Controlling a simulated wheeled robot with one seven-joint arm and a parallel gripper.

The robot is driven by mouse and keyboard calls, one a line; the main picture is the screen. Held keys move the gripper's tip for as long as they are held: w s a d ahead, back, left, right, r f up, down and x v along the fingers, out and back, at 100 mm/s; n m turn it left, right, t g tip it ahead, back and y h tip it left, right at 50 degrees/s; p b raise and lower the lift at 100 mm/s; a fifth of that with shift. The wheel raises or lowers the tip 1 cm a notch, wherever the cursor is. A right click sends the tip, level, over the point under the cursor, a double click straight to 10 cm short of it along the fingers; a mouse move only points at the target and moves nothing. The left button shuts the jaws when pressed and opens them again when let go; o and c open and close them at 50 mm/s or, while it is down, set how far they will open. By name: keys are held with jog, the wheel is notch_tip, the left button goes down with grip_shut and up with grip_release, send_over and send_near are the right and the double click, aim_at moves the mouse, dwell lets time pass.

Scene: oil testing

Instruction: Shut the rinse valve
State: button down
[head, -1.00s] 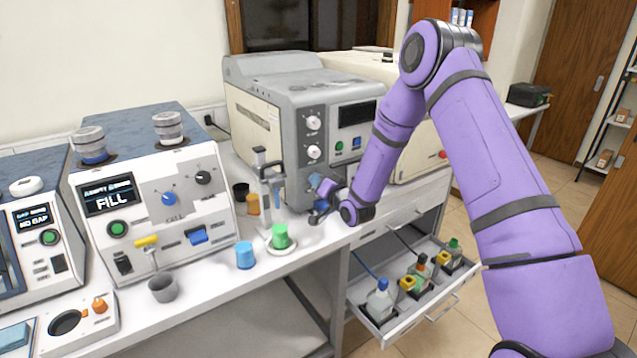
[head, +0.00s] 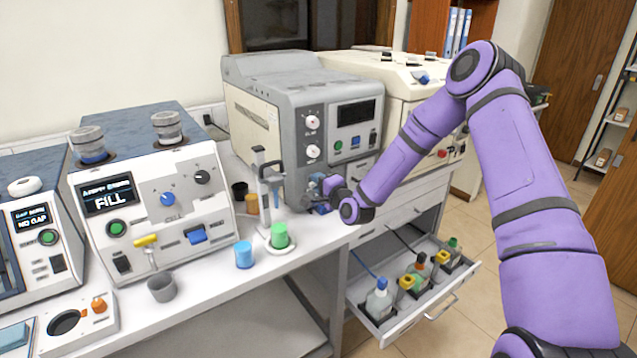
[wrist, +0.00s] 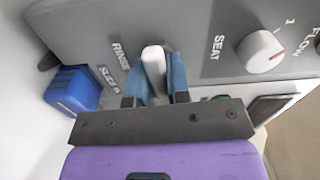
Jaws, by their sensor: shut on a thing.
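The rinse valve's white handle (wrist: 153,62) stands beside the word RINSE on the grey front panel (wrist: 205,35) in the wrist view. My gripper (wrist: 154,84) has its two blue fingers on either side of the handle and is shut on it. The fingers hide parts of the handle's sides, and its lower end is hidden. In the head view my gripper (head: 322,198) is at the lower front of the grey machine (head: 300,100), and the valve cannot be made out there.
A blue block (wrist: 72,92) is left of the handle, and a white SEAT knob (wrist: 260,50) is to its right. In the head view, a stand (head: 265,185) and a green cup (head: 279,236) are left of my gripper. An open drawer (head: 425,312) with bottles juts out below.

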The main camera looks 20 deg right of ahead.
jog(key=shift+m, duration=0.5)
jog(key=c, duration=1.1)
grip_release()
jog(key=shift+s, duration=0.1)
jog(key=v, duration=1)
jog(key=shift+s+d, duration=0.1)
jog(key=shift+s, duration=0.2)
